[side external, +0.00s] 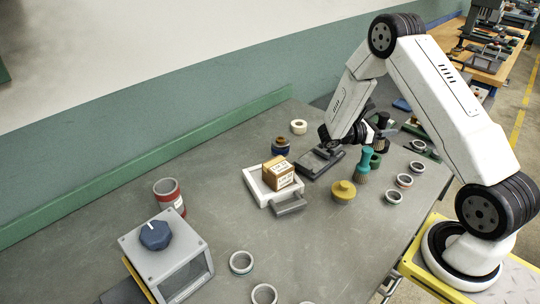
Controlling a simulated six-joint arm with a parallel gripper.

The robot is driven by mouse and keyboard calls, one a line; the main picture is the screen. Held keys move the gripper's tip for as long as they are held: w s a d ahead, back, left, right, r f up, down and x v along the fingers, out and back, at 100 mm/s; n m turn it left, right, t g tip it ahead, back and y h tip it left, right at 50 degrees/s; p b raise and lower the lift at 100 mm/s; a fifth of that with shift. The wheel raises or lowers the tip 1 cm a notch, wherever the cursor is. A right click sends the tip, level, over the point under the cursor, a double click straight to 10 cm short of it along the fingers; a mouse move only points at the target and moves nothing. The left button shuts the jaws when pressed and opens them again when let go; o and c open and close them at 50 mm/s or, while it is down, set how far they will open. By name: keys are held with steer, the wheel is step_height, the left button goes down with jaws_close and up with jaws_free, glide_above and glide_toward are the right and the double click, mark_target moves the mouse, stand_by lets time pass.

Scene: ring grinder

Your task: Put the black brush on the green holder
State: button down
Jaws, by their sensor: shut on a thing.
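The black brush (382,122) is upright, with its dark handle on top, at the right side of the bench. My gripper (374,129) is shut on it, reaching in from the left. The brush is above or close to a dark green holder (376,161), partly hidden behind a teal-handled brush (364,158). I cannot tell whether the black brush touches the holder.
A yellow knobbed piece (343,191) and several metal rings (404,181) lie near the holder. A white tray (258,190) with a cardboard box (279,174) is to the left. A grey box with a blue knob (155,235) stands at the front left.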

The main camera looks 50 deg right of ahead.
mark_target(383, 140)
steer(key=shift+f, duration=0.2)
steer(key=shift+f, duration=1.7)
steer(key=shift+f, duration=0.1)
steer(key=shift+c, duration=1.8)
jaws_free()
steer(key=shift+a, duration=0.1)
steer(key=shift+v, duration=3.65)
